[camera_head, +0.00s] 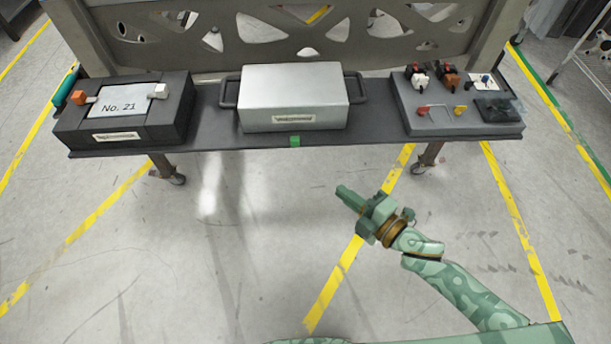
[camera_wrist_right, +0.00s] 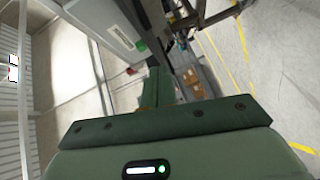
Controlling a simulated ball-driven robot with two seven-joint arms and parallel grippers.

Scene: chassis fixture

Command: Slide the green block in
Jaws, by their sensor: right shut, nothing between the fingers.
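A small green block (camera_head: 295,141) sits at the front edge of the dark shelf (camera_head: 215,143), just below the front of a silver box (camera_head: 293,98). In the right wrist view a small green patch (camera_wrist_right: 141,46) shows on a pale edge; it looks like the same block. My right gripper (camera_head: 342,191) is shut and empty, over the floor in front of the shelf, to the right of and apart from the block. Its fingers also show in the right wrist view (camera_wrist_right: 158,84). My left gripper is not in view.
A dark fixture (camera_head: 70,125) with a "No. 21" plate stands at the shelf's left. A grey panel (camera_head: 440,123) with switches and plugs stands at the right. The silver box has dark side handles. A perforated metal frame (camera_head: 300,55) rises behind. The floor in front is clear.

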